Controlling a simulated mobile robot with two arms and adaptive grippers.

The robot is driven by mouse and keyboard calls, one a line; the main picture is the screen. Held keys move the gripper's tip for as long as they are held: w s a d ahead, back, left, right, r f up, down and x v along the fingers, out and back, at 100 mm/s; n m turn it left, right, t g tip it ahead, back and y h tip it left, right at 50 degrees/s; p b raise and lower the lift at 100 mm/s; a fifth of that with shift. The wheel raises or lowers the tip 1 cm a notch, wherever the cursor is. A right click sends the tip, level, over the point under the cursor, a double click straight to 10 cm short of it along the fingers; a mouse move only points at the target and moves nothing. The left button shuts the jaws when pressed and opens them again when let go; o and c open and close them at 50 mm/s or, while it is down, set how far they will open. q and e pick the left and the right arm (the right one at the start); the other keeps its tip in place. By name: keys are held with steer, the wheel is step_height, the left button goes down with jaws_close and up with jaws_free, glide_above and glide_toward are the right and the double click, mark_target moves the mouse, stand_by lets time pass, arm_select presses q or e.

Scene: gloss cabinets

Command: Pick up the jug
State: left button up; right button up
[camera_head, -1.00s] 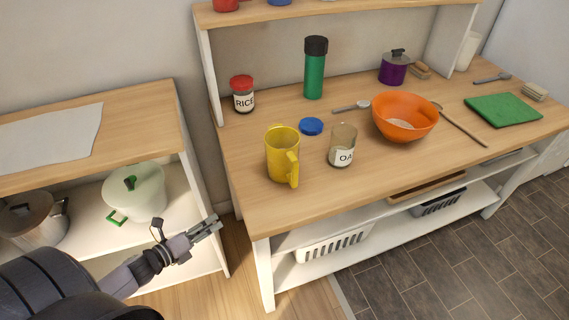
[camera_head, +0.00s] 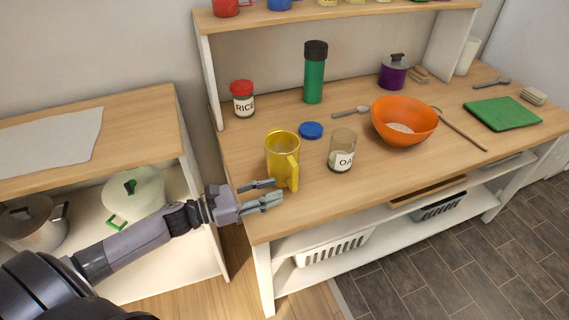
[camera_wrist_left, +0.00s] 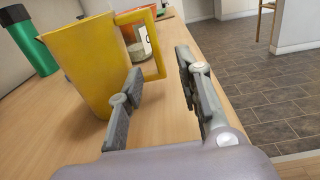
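The yellow jug (camera_head: 281,155) stands upright near the front left of the wooden counter, its handle turned toward the front right. In the left wrist view the jug (camera_wrist_left: 84,62) is at the left, with its handle (camera_wrist_left: 158,48) ahead of the fingers. My left gripper (camera_head: 277,191) is open and empty, just in front of the jug's lower part. In the left wrist view the gripper (camera_wrist_left: 160,85) has its fingers apart. One finger overlaps the jug's side in that view; I cannot tell whether it touches. My right gripper is not in view.
An oats jar (camera_head: 342,150) stands right of the jug, with a blue lid (camera_head: 311,130) behind. An orange bowl (camera_head: 404,121), green bottle (camera_head: 315,72) and rice jar (camera_head: 243,99) are further off. A lower shelf unit with pots is at left.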

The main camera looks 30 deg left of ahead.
mark_target(291, 184)
arm_select(q)
steer(key=shift+p+x, duration=0.7)
steer(key=shift+x, duration=3)
steer(key=shift+a+f, duration=0.1)
steer(key=shift+f, duration=0.1)
jaws_close()
steer(key=shift+w+r, duration=0.1)
steer(key=shift+r, duration=0.05)
